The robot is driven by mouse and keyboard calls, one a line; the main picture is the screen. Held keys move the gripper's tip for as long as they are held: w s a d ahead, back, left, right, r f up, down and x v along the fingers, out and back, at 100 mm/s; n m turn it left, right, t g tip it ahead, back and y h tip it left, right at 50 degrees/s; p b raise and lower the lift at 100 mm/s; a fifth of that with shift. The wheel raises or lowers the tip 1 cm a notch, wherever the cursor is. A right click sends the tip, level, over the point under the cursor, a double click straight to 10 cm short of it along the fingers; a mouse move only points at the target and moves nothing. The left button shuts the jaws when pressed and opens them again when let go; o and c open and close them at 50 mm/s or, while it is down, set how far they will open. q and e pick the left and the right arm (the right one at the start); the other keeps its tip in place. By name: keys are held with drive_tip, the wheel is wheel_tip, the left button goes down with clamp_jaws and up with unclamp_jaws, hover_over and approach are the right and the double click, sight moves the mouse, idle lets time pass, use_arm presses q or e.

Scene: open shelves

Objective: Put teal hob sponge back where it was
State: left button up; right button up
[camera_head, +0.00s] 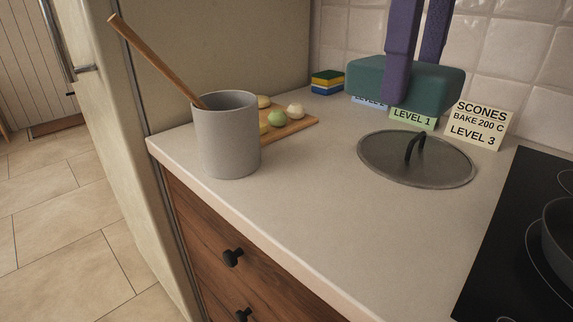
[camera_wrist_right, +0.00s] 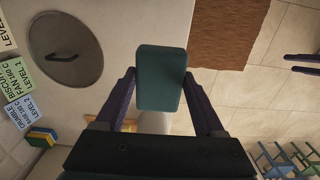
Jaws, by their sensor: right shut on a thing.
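A teal sponge block (camera_head: 440,90) is held between the purple fingers of my right gripper (camera_head: 415,75), which comes down from the top of the head view. One finger crosses the block's near face and the other is behind it. The block hides parts of the cards behind and below it. In the right wrist view the teal sponge (camera_wrist_right: 162,78) sits between the two fingers of my right gripper (camera_wrist_right: 160,85), above the surfaces below, so it appears lifted. My left gripper is not in view.
A glass lid (camera_head: 416,158) lies on the worktop (camera_head: 300,190). Recipe cards, including a scones card (camera_head: 478,125) and a green card (camera_head: 412,119), stand at the back. A yellow-and-blue sponge (camera_head: 327,82), board (camera_head: 290,127), grey crock (camera_head: 228,135) with a wooden spoon (camera_head: 155,60) and hob (camera_head: 530,220) surround clear worktop.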

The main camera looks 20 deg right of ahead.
drive_tip(key=b, duration=0.3)
hover_over(372, 254)
wheel_tip(372, 254, down, 14)
drive_tip(key=shift+s+r, duration=0.1)
drive_tip(key=shift+r, duration=0.1)
wheel_tip(372, 254, down, 5)
drive_tip(key=shift+f+b, duration=0.1)
drive_tip(key=shift+b, duration=0.4)
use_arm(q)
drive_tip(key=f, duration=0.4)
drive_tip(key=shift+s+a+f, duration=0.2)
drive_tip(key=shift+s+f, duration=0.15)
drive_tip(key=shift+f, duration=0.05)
use_arm(e)
drive_tip(key=o, duration=1.3)
use_arm(q)
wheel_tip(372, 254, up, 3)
drive_tip(key=p, duration=0.2)
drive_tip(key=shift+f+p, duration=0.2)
drive_tip(key=shift+p, duration=0.15)
use_arm(e)
wheel_tip(372, 254, up, 12)
